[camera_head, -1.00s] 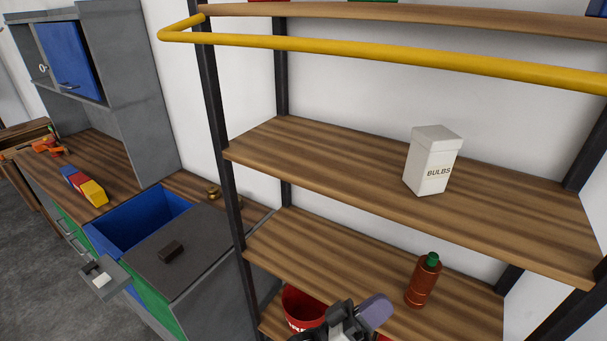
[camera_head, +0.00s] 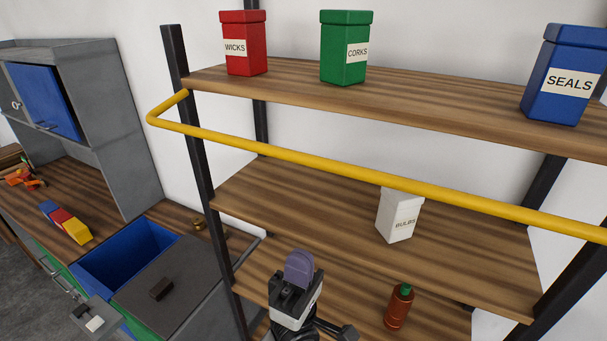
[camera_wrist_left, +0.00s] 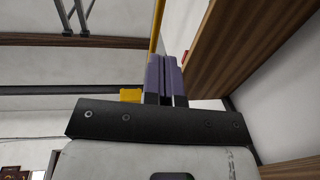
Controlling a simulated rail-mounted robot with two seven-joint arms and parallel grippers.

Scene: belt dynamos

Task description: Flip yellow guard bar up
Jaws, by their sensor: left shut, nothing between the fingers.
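The yellow guard bar (camera_head: 330,172) runs across the front of the shelf rack, below the top shelf's front edge. Its bent left end sits near the left post. A yellow strip of it also seems to show in the left wrist view (camera_wrist_left: 157,28). My left gripper (camera_head: 298,268) points upward in front of the rack, below the bar in the picture and apart from it. Its purple fingers are together and empty; they also show in the wrist view (camera_wrist_left: 166,78). My right gripper is in neither view.
The top shelf (camera_head: 420,95) holds a red wicks box (camera_head: 243,45), a green corks box (camera_head: 346,50) and a blue seals box (camera_head: 565,80). A white bulbs box (camera_head: 398,218) and a brown bottle (camera_head: 398,308) stand lower. An open blue bin (camera_head: 130,250) is at left.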

